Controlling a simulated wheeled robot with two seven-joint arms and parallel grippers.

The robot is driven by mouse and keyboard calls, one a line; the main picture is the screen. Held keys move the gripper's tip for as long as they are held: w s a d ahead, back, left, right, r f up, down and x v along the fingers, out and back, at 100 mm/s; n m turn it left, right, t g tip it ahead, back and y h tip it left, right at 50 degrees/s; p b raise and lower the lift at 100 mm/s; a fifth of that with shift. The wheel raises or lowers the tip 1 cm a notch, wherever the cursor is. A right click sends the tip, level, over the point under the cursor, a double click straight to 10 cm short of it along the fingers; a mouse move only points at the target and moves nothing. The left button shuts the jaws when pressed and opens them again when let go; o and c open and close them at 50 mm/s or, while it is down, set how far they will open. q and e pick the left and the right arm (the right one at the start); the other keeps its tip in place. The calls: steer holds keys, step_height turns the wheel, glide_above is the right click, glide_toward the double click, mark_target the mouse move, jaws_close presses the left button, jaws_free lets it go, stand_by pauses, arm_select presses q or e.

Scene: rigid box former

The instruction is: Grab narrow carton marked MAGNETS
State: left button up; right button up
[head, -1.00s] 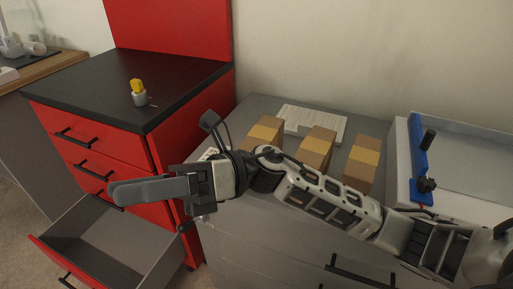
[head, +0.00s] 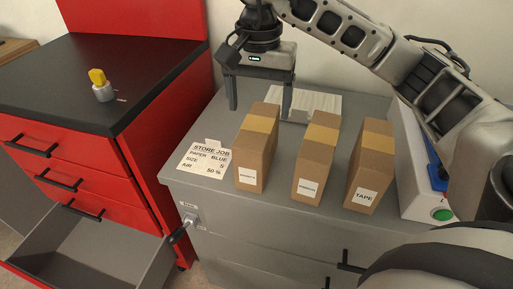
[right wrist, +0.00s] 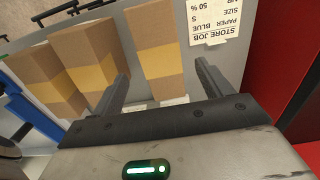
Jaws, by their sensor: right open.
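Three narrow brown cartons with yellow tape bands stand in a row on the grey cabinet. The left carton (head: 256,150) has a small white label that seems to read MAGNETS; the middle carton (head: 315,160) has a label too small to read surely, and the right carton (head: 369,170) reads TAPE. My right gripper (head: 260,101) is open and points down behind and above the left carton. In the right wrist view the left carton (right wrist: 154,45) shows between the two spread fingers, with nothing held. My left gripper is out of view.
A STORE JOB card (head: 207,161) lies left of the cartons. A pale slatted pad (head: 318,100) lies behind them, and a box with a green button (head: 441,214) stands at right. The red cabinet's lower drawer (head: 90,245) stands open at left.

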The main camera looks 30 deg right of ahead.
mark_target(258, 140)
step_height(258, 140, down, 10)
steer(key=shift+w+r, duration=0.1)
steer(key=c, duration=1.3)
